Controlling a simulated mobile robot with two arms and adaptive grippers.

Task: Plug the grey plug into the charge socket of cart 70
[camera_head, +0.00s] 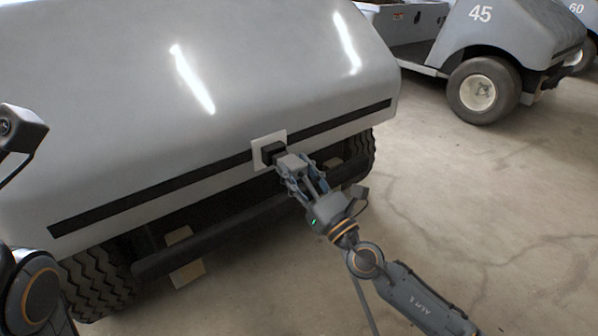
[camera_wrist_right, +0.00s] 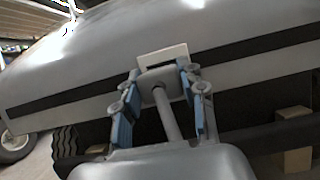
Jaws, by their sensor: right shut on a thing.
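The grey plug (camera_head: 291,163) is a small block at the tips of my right gripper (camera_head: 297,170), which is shut on it. The charge socket (camera_head: 270,151) is a dark opening in a white plate on the dark stripe of the near cart (camera_head: 200,80). The plug is right at the socket and partly covers it; I cannot tell how deep it sits. No number shows on this cart. My left gripper is out of the picture.
A dark bumper bar (camera_head: 220,232) runs below the stripe, with tyres (camera_head: 98,284) at both sides and tan blocks (camera_head: 186,258) beneath. Cart 45 (camera_head: 500,40) and cart 60 (camera_head: 578,12) stand behind at right. The concrete floor (camera_head: 500,190) at right is clear.

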